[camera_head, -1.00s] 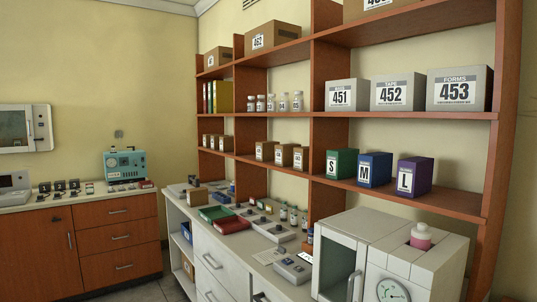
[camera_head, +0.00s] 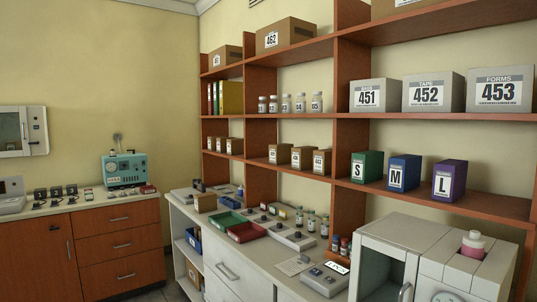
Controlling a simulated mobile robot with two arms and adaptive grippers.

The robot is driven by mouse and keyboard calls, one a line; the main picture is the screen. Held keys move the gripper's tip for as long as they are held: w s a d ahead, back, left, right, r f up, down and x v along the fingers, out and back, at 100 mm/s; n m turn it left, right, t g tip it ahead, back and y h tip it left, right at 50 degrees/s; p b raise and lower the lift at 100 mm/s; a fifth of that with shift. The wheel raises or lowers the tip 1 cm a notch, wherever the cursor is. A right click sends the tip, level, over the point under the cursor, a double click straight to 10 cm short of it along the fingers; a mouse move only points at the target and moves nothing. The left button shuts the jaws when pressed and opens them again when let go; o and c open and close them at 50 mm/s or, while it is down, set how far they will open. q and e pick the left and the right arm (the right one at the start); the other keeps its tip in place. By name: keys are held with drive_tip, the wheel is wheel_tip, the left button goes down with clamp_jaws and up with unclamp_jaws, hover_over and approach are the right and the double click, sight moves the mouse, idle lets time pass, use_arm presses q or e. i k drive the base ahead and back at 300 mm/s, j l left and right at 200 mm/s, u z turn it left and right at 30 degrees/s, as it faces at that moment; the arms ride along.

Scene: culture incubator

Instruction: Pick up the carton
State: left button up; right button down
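Several cartons stand on the wall shelves, and I cannot tell which one the task names. Brown cartons labelled 462 (camera_head: 286,35) and 461 (camera_head: 225,59) are on the top shelf. Grey cartons 451 (camera_head: 375,96), 452 (camera_head: 432,92) and 453 (camera_head: 500,90) stand on the middle shelf at right. Below them are the green S box (camera_head: 366,167), blue M box (camera_head: 404,173) and purple L box (camera_head: 450,180). Small brown cartons stand on the lower shelf at centre (camera_head: 301,157) and left (camera_head: 221,145). Neither gripper is in view.
A white counter (camera_head: 262,259) runs under the shelves with a green tray (camera_head: 222,222), a red tray (camera_head: 247,232), vials and small devices. A white incubator (camera_head: 400,250) stands at the right. A wooden cabinet (camera_head: 117,240) holds a teal device (camera_head: 124,169). Little floor shows.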

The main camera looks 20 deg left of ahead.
sight(279, 153)
drive_tip(key=i+j, duration=0.2)
drive_tip(key=j, duration=0.15)
drive_tip(key=i+j, duration=0.2)
drive_tip(key=j, duration=0.15)
drive_tip(key=i+j+z, duration=0.1)
drive_tip(key=j, duration=0.25)
drive_tip(key=i+j, duration=0.45)
drive_tip(key=j, duration=0.25)
drive_tip(key=i+j, duration=0.2)
drive_tip(key=j, duration=0.15)
drive_tip(key=z, duration=0.05)
